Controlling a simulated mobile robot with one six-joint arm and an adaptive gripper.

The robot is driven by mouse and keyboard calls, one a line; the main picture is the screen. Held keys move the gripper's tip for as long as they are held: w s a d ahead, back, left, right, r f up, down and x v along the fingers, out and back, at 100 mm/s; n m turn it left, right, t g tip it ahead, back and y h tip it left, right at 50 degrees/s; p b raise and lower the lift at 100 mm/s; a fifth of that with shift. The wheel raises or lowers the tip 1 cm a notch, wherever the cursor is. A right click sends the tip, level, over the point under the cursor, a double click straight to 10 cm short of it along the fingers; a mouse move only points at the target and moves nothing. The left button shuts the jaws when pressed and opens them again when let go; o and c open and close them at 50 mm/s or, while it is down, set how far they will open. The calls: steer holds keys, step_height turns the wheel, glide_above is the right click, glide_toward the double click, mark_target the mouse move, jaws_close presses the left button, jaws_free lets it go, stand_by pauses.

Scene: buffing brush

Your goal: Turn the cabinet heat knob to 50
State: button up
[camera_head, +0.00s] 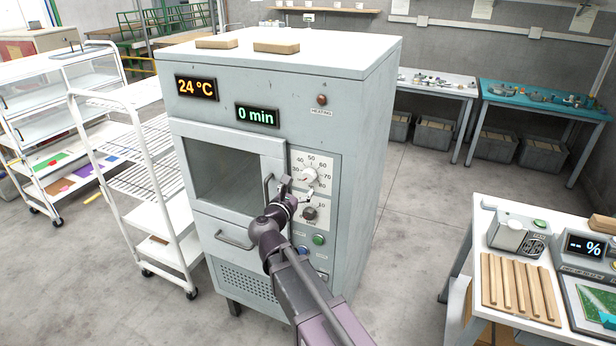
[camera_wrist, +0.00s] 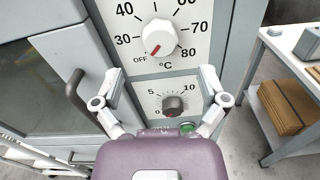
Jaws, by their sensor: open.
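The grey heating cabinet (camera_head: 350,120) stands in the middle of the head view. Its white heat knob (camera_head: 310,175) sits on a dial panel marked in °C. In the wrist view the heat knob (camera_wrist: 158,38) has a red mark pointing down-left toward OFF. Below it is the dark timer knob (camera_wrist: 173,105), marked 0, 5 and 10. My gripper (camera_wrist: 160,80) is open and empty, its fingers spread to either side below the heat knob. In the head view my gripper (camera_head: 298,188) is in front of the panel, close to the knobs. I see no contact with the heat knob.
The temperature display (camera_head: 197,87) reads 24 °C and the time display (camera_head: 257,116) reads 0 min. The door handle (camera_head: 268,190) sticks out left of the panel. A green button (camera_head: 319,239) is below. A white rack (camera_head: 150,180) stands left; a workbench (camera_head: 483,240) stands right.

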mark_target(307, 177)
steer(key=shift+x, duration=3.6)
steer(key=c, duration=1.1)
